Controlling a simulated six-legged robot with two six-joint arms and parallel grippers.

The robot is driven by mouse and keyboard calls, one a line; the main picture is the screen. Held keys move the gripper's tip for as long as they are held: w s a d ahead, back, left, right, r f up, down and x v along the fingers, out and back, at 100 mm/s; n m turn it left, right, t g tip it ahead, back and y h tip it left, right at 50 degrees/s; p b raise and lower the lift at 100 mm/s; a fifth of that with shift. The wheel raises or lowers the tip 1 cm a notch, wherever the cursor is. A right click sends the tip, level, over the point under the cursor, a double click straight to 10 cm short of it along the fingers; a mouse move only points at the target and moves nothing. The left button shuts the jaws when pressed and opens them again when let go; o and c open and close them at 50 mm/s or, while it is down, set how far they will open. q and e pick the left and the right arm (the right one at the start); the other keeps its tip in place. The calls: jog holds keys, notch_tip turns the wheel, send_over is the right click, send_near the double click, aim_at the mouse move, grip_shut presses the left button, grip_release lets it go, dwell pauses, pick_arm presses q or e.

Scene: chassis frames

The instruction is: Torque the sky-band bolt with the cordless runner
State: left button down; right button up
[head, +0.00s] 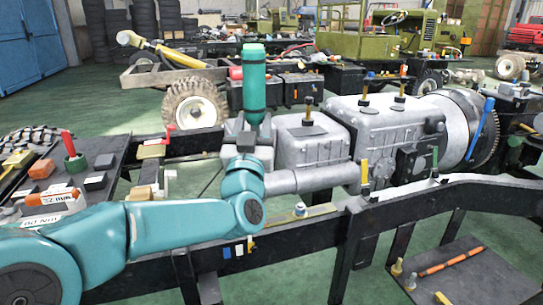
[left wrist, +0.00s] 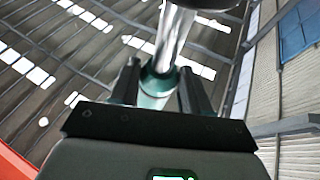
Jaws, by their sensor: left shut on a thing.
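My left gripper (head: 247,146) points upward beside the grey gearbox, at the end of my teal arm. It is shut on an upright green cylinder with dark bands, which looks like the cordless runner (head: 254,85). The left wrist view shows the left gripper's dark fingers (left wrist: 165,92) on both sides of a round teal part, with a shiny metal length (left wrist: 174,40) beyond it. A small silver bolt with a pale blue band (head: 300,208) stands on the near chassis rail, right of my wrist; it looks like the sky-band bolt. My right gripper is out of view.
The grey engine and gearbox (head: 390,130) fill the middle of the black chassis frame (head: 430,190). A bench (head: 105,170) with tools and labelled boxes is at the left. An orange and black tool (head: 450,262) lies on a low plate at the right. Green floor (head: 290,265) shows between the rails.

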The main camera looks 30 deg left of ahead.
pick_arm(q)
jog(key=shift+a+r, duration=0.1)
jog(key=shift+r, duration=0.1)
dwell(0.3)
jog(key=shift+s+a+r+y, duration=0.1)
jog(key=shift+a+r+y, duration=0.15)
jog(key=shift+y, duration=0.15)
jog(key=shift+w+a+r+n+g+y+p, duration=0.15)
jog(key=shift+w+r+n+g+y, duration=0.1)
jog(key=shift+r, duration=0.15)
jog(key=shift+w+a+r+n+g+y+p, duration=0.15)
jog(key=shift+r+n+y, duration=0.1)
jog(key=shift+r, duration=0.15)
jog(key=w+d+m+h+p, duration=0.1)
jog(key=w+d+h+p, duration=0.1)
jog(key=w+d+p, duration=0.5)
notch_tip(320, 180, down, 7)
jog(key=w+d+b, duration=0.1)
jog(key=d+b, duration=0.1)
jog(key=b, duration=0.5)
jog(key=shift+w+t+b, duration=0.25)
jog(key=shift+t+b, duration=0.15)
jog(key=shift+r, duration=0.2)
